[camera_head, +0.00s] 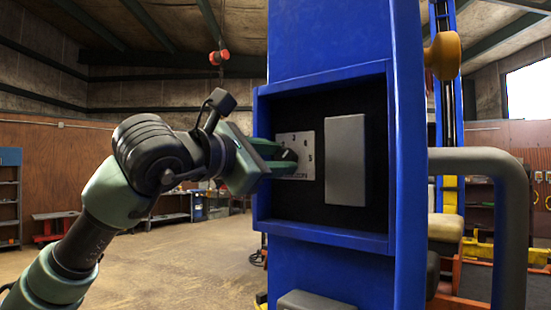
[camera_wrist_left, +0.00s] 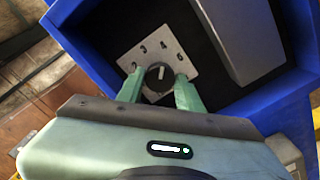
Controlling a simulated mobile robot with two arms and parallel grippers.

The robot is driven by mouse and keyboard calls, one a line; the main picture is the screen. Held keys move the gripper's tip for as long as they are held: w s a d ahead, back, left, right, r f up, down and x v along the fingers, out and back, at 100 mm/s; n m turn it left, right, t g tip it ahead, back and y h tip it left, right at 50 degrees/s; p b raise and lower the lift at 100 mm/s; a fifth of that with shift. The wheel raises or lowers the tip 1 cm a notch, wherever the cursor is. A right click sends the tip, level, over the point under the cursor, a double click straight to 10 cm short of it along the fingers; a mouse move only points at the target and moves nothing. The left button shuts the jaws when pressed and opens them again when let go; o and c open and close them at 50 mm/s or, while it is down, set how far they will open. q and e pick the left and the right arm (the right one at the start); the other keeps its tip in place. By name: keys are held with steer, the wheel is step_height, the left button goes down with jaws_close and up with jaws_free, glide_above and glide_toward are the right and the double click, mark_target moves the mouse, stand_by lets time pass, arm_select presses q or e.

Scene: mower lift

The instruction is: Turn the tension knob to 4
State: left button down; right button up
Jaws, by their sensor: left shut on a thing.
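The tension knob (camera_wrist_left: 160,73) is a round dark dial with a white pointer line, on a light numbered plate (camera_wrist_left: 157,52) inside a blue recessed box. In the left wrist view the pointer is directed up the picture, roughly toward the digit that looks like 4. My left gripper (camera_wrist_left: 159,86) is shut on the knob, with one green finger on each side. In the head view the plate (camera_head: 309,165) shows beside the left gripper (camera_head: 287,158), whose fingers partly hide the knob (camera_head: 290,155). My right gripper is not in view.
A grey rectangular block (camera_head: 345,160) stands out in the recess, right of the plate. The blue box rim (camera_head: 262,205) surrounds the recess closely. A thick grey bent tube (camera_head: 510,200) is on the right. Open floor (camera_head: 190,265) lies to the left.

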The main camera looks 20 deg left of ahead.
arm_select(q)
steer(key=c, duration=1)
jaws_free()
steer(key=shift+o, duration=0.4)
steer(key=shift+w, duration=0.15)
steer(key=b+v, duration=0.3)
steer(key=v, duration=0.4)
steer(key=shift+s, duration=0.4)
steer(key=shift+a, duration=0.1)
